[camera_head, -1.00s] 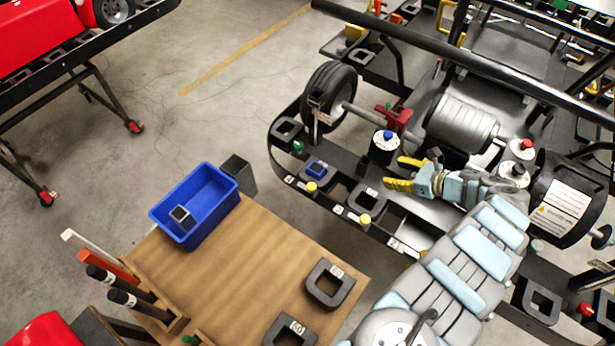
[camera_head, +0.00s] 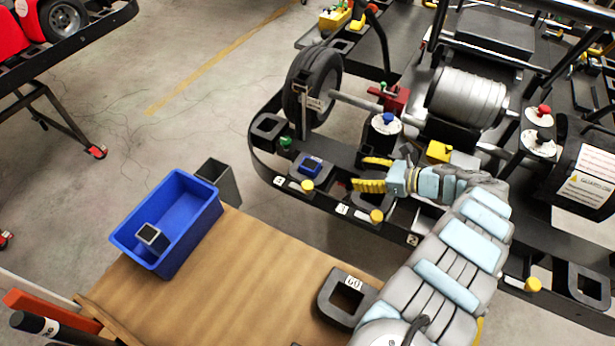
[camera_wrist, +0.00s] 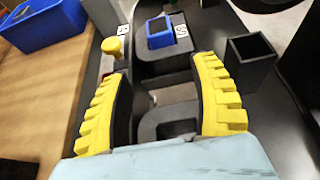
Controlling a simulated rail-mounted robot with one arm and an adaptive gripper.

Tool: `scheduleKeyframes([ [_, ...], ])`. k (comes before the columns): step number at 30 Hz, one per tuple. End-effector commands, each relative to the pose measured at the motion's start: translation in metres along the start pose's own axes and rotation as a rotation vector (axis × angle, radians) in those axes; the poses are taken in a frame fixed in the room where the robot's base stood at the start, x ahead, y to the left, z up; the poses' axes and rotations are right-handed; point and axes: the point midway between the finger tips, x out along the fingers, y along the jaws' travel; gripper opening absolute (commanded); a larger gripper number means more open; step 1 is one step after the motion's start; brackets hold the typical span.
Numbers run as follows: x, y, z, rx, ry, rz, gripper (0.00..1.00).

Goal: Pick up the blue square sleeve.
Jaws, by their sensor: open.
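The blue square sleeve (camera_head: 311,165) sits on a black block on the kart stand's rail, left of my gripper in the head view. In the wrist view the sleeve (camera_wrist: 160,33) lies ahead, beyond the yellow fingertips and near the middle. My gripper (camera_head: 372,174) is open and empty, with its yellow fingers spread and pointing left. It is a short way to the right of the sleeve and not touching it. In the wrist view the gripper's fingers (camera_wrist: 158,82) stand wide apart on either side of a black square-holed block.
A blue bin (camera_head: 200,209) holding a dark square sleeve (camera_head: 151,237) stands on the wooden table (camera_head: 235,280). Yellow knobs (camera_head: 307,186) line the rail's front. A wheel (camera_head: 312,88) and a blue-topped post (camera_head: 387,122) rise behind. A black square tube (camera_wrist: 250,60) stands at right in the wrist view.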

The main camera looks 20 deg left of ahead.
Motion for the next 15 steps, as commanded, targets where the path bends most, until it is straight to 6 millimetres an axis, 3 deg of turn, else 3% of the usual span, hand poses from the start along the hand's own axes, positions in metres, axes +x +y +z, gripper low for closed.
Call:
scheduleKeyframes([
  [15, 0.089, 0.0, 0.001, -0.003, 0.002, 0.001, 0.62],
])
